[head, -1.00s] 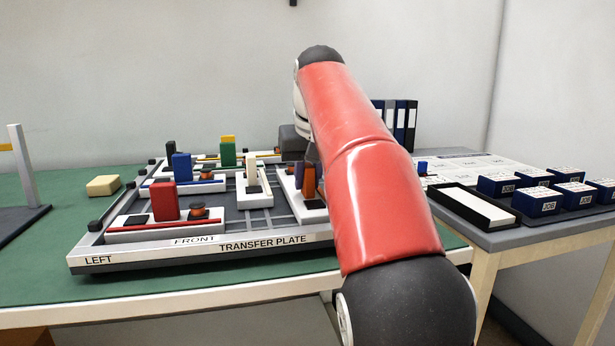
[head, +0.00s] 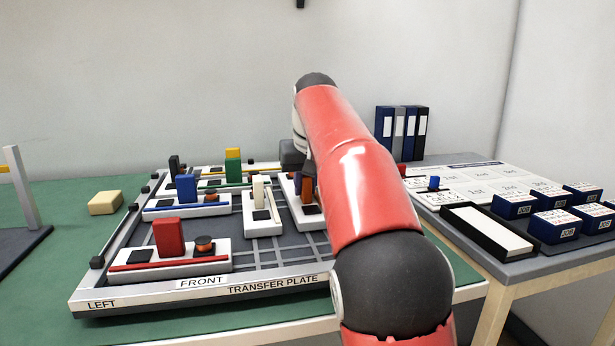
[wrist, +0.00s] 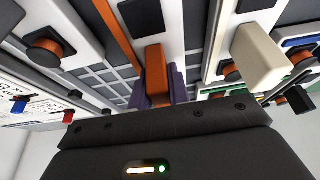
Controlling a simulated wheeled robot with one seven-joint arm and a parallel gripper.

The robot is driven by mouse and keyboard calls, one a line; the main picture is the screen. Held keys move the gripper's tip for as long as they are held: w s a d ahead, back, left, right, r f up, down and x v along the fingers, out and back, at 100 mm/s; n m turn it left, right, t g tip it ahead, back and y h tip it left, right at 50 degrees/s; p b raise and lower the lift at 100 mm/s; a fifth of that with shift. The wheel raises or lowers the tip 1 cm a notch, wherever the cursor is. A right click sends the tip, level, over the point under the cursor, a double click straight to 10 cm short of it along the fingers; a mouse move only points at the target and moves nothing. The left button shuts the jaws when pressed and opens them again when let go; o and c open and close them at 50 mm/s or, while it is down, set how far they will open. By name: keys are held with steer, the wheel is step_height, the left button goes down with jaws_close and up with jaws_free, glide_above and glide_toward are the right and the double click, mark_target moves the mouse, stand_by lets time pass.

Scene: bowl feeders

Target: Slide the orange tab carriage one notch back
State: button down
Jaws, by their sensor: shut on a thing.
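The orange tab (head: 307,188) stands on a white carriage (head: 312,223) at the right side of the transfer plate, partly hidden by my arm. In the wrist view the orange tab (wrist: 156,75) sits between the purple fingertips of my gripper (wrist: 157,88), which is shut on it. The carriage has an orange stripe (wrist: 118,35) and a dark square. Its front end stands clear of the plate's front rim (head: 215,290), with bare grid between.
A white carriage with a cream tab (head: 258,192) stands just left. Carriages with red (head: 169,238), blue (head: 186,188) and green (head: 233,167) tabs fill the left side. A side table at right holds a tray (head: 487,230) and blue boxes (head: 557,229).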

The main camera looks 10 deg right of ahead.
steer(key=c, duration=1.3)
jaws_free()
steer(key=shift+s, duration=0.1)
steer(key=p+v, duration=0.1)
steer(key=v, duration=0.6)
steer(key=shift+s+r+p, duration=0.2)
steer(key=shift+r+p, duration=0.15)
